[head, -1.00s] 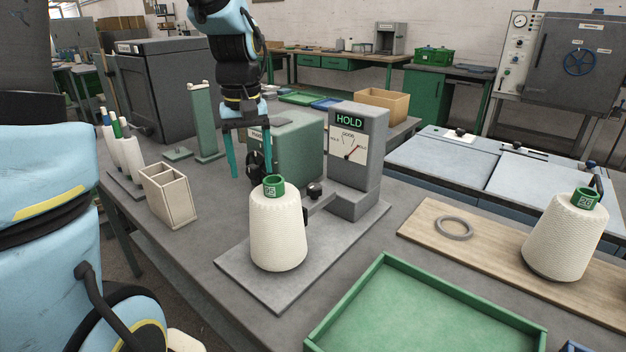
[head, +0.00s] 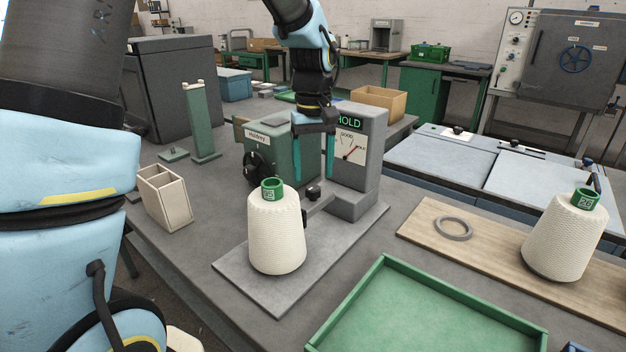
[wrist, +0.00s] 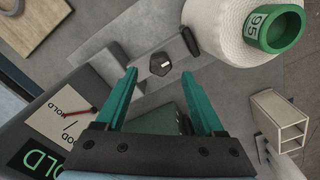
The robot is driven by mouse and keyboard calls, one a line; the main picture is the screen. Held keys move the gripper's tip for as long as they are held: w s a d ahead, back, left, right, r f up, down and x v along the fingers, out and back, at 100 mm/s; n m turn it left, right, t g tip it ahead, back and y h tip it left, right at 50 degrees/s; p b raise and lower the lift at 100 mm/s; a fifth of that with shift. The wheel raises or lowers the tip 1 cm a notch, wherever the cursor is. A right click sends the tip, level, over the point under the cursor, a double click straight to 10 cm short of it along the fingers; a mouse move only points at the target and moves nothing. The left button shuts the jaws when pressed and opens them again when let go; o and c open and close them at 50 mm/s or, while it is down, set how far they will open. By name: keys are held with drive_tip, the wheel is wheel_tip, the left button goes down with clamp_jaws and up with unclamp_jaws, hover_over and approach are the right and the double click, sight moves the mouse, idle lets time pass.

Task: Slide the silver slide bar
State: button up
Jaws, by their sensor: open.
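The silver slide bar (head: 321,204) runs low between the grey gauge box (head: 362,170) and the white yarn cone (head: 276,235). A black knob (head: 313,192) sits on it. The bar also shows in the wrist view (wrist: 178,48), with the knob (wrist: 160,64) and a dark pad by the cone at its end. My gripper (head: 314,173) points down above the bar, beside the gauge box. Its teal fingers are apart and empty. In the wrist view the knob lies between the fingertips (wrist: 159,75), seemingly below them; contact cannot be told. The gauge box display reads HOLD.
A green machine (head: 285,150) with a black dial stands left of my gripper. A beige divided box (head: 165,198) is farther left. A green tray (head: 430,310) lies in front, and a wooden board (head: 480,245) with a ring and another cone is right.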

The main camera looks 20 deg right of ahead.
sight(313, 187)
drive_tip(key=shift+f, duration=1.95)
drive_tip(key=shift+c, duration=0.2)
clamp_jaws()
